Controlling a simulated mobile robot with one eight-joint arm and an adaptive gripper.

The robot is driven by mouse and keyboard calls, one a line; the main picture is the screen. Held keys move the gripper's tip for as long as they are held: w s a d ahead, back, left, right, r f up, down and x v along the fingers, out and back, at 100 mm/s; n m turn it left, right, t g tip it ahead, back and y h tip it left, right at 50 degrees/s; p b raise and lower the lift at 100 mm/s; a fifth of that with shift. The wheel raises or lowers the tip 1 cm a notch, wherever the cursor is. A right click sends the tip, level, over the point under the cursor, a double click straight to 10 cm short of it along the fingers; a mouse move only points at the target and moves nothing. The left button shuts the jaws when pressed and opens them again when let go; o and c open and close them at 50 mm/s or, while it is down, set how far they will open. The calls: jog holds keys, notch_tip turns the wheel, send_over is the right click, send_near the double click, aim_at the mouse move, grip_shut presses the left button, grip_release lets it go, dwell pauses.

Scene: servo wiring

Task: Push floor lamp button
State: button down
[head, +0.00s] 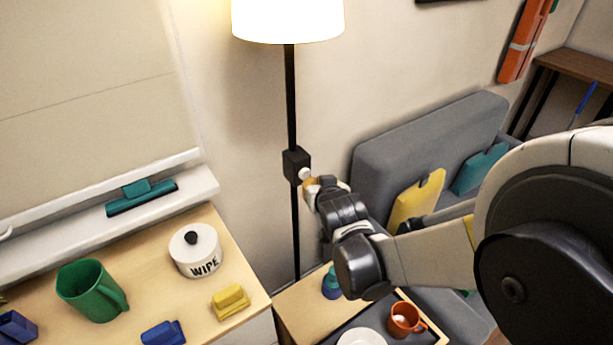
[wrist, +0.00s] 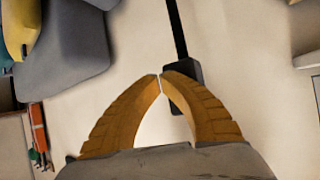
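The floor lamp has a bright white shade (head: 288,20) and a thin black pole (head: 291,95). A black switch box (head: 294,163) sits on the pole, with a round white button (head: 305,174) on its side facing my gripper. My gripper (head: 309,183) is right by the button in the head view; I cannot tell whether it touches. In the wrist view the two yellow fingers (wrist: 161,76) meet at their tips with nothing between them. The black box (wrist: 181,73) lies just behind the tips there, and the button is hidden.
A grey sofa (head: 385,150) with yellow and teal cushions stands behind my arm. Below are a side table (head: 292,311) with an orange mug (head: 404,319) on a tray, and a wooden counter (head: 150,285) with a green mug (head: 90,289) and a white WIPE canister (head: 195,254).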

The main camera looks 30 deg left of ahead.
jog(key=shift+s+d, duration=0.45)
jog(key=shift+d, duration=0.4)
jog(key=shift+s+d, duration=0.4)
jog(key=shift+d, duration=0.45)
jog(key=shift+s+d, duration=0.45)
jog(key=shift+d, duration=0.4)
